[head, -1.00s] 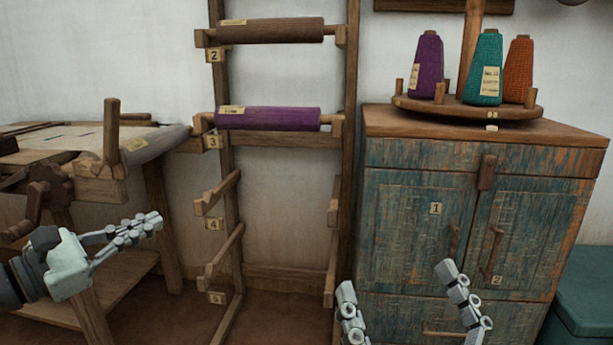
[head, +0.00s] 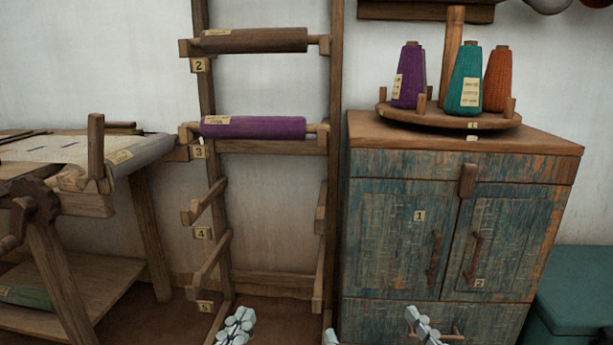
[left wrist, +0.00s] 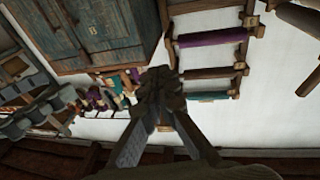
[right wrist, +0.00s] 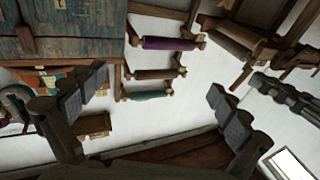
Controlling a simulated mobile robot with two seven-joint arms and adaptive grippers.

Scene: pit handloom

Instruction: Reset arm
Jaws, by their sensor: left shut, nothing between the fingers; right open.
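My left gripper (head: 235,328) shows at the bottom of the head view, in front of the foot of the wooden rack. Its fingers are shut with nothing between them; they also meet in the left wrist view (left wrist: 160,88). My right gripper (head: 378,332) is at the bottom edge of the head view, in front of the cabinet's lower left part. Its fingers are spread wide and empty; they also stand apart in the right wrist view (right wrist: 158,108). Most of both hands is cut off below the head view.
The rack holds a brown roll (head: 255,40) and a purple roll (head: 253,127). The blue cabinet (head: 400,230) carries a turntable (head: 450,117) with purple, teal and orange cones. The loom (head: 85,205) stands left, a green chest (head: 575,290) right. Rack levels 4 and 5 are empty.

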